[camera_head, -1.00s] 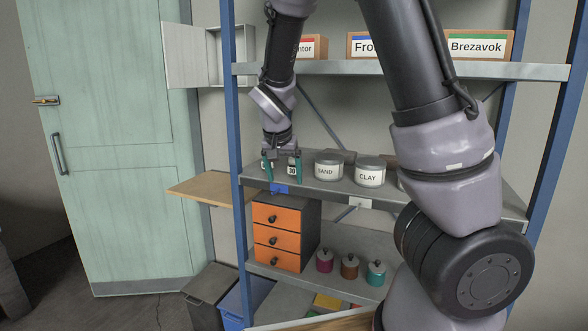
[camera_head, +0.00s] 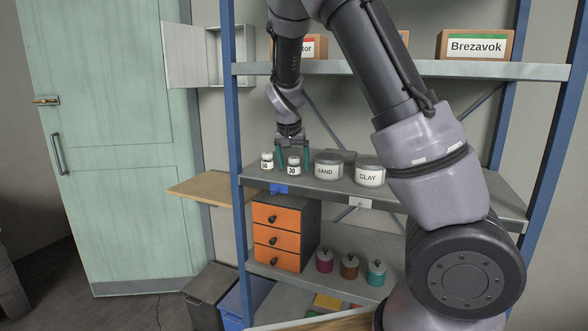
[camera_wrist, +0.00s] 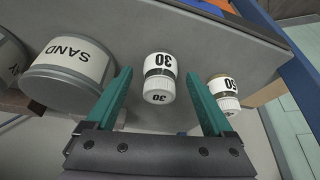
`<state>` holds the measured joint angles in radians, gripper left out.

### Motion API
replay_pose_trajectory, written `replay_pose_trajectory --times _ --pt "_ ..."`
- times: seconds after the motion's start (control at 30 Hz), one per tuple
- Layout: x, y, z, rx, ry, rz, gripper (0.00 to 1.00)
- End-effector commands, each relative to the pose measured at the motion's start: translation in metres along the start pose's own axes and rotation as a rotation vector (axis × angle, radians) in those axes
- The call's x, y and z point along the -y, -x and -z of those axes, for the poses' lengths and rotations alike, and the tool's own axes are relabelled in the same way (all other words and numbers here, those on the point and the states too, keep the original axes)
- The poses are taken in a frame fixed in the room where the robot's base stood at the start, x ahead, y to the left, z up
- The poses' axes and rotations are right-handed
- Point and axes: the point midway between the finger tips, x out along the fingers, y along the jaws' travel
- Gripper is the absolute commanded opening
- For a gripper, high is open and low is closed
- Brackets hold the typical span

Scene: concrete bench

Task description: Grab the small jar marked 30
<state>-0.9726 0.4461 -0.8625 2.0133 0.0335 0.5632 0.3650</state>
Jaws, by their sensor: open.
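The small jar marked 30 (camera_head: 294,167), white-lidded with a white label, stands on the middle shelf near its front left. In the wrist view the same jar (camera_wrist: 160,66) lies between the two green fingers, with gaps on both sides. My gripper (camera_head: 292,156) is open; its fingers show to either side of that jar and behind it in the head view. In the wrist view my gripper (camera_wrist: 161,84) holds nothing. A similar jar (camera_head: 267,161), apparently marked 50, stands to the left; it also shows in the wrist view (camera_wrist: 224,92), just outside the right-hand finger.
The larger SAND jar (camera_head: 327,167) stands close to the right of the small jars, with the CLAY jar (camera_head: 369,173) beyond it. The shelf above (camera_head: 400,69) carries boxes. A blue upright (camera_head: 233,130) stands left of the jars.

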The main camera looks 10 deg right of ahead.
Motion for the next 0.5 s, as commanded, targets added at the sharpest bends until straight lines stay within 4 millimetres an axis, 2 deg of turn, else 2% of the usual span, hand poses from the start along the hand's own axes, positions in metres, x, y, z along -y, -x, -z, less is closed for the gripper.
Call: replay_pose_trajectory --times 0.1,0.37,0.5 --pt "-0.0001 -0.0103 0.0 0.002 -0.001 -0.001 0.87" --pt "0.0003 -0.0121 0.0 0.001 -0.001 0.001 0.87" --pt "0.0003 -0.012 -0.0001 0.001 -0.001 0.001 0.33"
